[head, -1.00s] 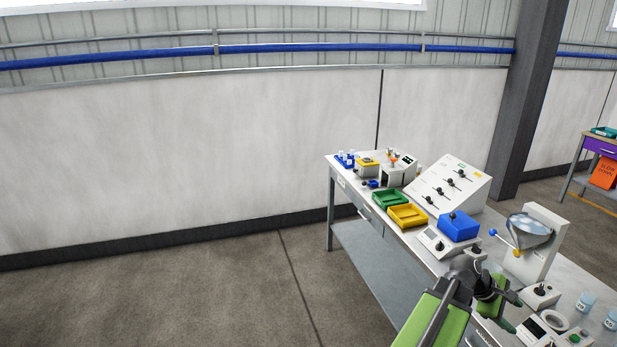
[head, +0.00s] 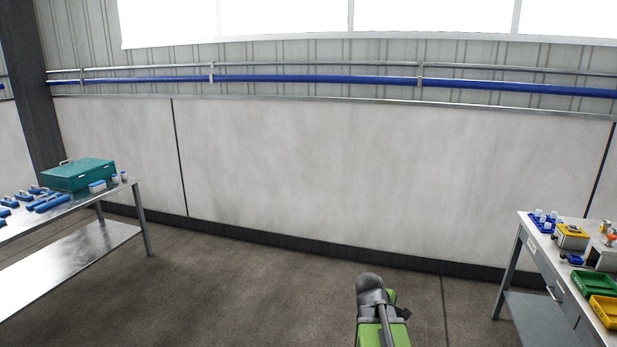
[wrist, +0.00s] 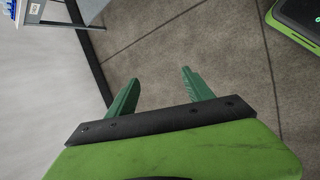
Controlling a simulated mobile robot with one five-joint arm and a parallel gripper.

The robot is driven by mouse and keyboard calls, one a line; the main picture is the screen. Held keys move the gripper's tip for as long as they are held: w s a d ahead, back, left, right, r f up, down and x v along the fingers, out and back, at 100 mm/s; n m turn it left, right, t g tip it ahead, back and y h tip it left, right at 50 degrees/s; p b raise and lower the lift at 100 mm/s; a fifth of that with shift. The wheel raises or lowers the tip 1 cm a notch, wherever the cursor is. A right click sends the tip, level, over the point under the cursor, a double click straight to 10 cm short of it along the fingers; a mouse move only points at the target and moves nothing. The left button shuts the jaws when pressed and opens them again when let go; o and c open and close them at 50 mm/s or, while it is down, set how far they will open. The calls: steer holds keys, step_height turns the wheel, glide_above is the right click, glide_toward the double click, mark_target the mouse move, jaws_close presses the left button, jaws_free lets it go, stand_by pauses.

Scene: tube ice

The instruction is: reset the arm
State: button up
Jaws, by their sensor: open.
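My gripper (wrist: 160,88) shows in the wrist view with its two green fingers spread apart. It is open and nothing is between the fingers. Beyond the fingers is bare grey floor, with the white wall at the left. In the head view my green arm shows at the bottom, right of the middle, over the floor. The fingers cannot be made out in the head view.
At the right of the head view stands a workbench (head: 540,252) with a green tray (head: 594,282), a yellow tray (head: 606,310) and a blue rack (head: 543,222). At the left, a metal table (head: 125,198) holds a teal toolbox (head: 79,175) and blue items. Floor between is clear.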

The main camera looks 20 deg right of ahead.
steer(key=w+a+f+y, duration=0.1)
steer(key=w+a, duration=0.1)
steer(key=a, duration=0.5)
steer(key=w+a+y, duration=0.1)
steer(key=w+a, duration=0.1)
steer(key=a, duration=0.6)
steer(key=s+a+f+m+y, duration=0.1)
steer(key=a+m, duration=0.3)
steer(key=a, duration=0.4)
steer(key=s+a+f+m+g+y, duration=0.1)
steer(key=s+a+m+y, duration=0.2)
steer(key=a, duration=0.6)
steer(key=shift+s+a+f+m+g, duration=0.2)
steer(key=shift+s+a+m+g, duration=0.1)
steer(key=shift+s+m, duration=0.35)
steer(key=shift+d, duration=0.1)
